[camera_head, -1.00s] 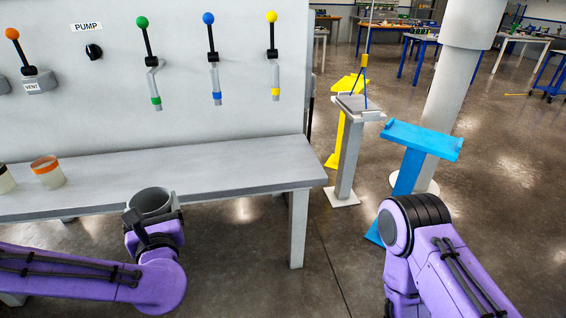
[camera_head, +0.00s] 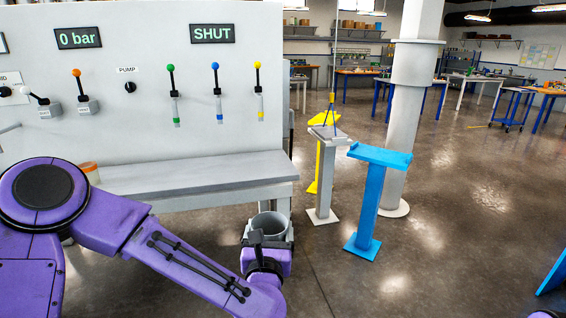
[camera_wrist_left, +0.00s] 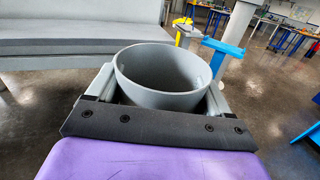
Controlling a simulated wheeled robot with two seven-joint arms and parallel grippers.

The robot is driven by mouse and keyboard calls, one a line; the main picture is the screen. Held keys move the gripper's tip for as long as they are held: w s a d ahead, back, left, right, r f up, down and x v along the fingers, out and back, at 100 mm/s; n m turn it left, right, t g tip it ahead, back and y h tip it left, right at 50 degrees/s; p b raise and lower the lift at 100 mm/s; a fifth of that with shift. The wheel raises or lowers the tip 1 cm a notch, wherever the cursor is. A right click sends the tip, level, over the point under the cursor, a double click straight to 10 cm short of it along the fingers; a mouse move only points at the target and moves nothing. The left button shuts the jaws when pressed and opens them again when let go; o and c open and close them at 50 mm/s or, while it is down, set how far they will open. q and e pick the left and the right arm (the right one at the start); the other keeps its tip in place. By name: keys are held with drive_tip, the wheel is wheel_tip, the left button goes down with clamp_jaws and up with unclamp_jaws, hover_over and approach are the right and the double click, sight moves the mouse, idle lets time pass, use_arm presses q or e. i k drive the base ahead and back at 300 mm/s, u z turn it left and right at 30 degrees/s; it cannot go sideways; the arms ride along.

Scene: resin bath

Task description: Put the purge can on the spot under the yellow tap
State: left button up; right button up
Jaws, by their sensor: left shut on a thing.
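The purge can (camera_head: 270,222) is a grey, open-topped, empty-looking can. My left gripper (camera_head: 267,238) is shut on it and holds it upright in front of the bench's right end. In the left wrist view the can (camera_wrist_left: 163,78) sits between the two fingers of the left gripper (camera_wrist_left: 158,92). The yellow tap (camera_head: 259,100) is on the panel, rightmost of the taps, with a yellow-banded spout above the bench (camera_head: 200,175). The can is lower and nearer than the bench top. The spot under the tap cannot be made out. My right gripper is not in view.
A blue tap (camera_head: 216,92) and a green tap (camera_head: 173,97) are left of the yellow one. An orange-rimmed cup (camera_head: 90,170) stands on the bench, partly hidden by my left arm. A blue stand (camera_head: 370,200) and a grey stand (camera_head: 324,180) are to the right.

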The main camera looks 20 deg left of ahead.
sight(262, 162)
drive_tip(key=z, duration=0.8)
drive_tip(key=i, duration=2.25)
drive_tip(key=u, duration=1.3)
drive_tip(key=i, duration=0.7)
drive_tip(key=u, duration=0.75)
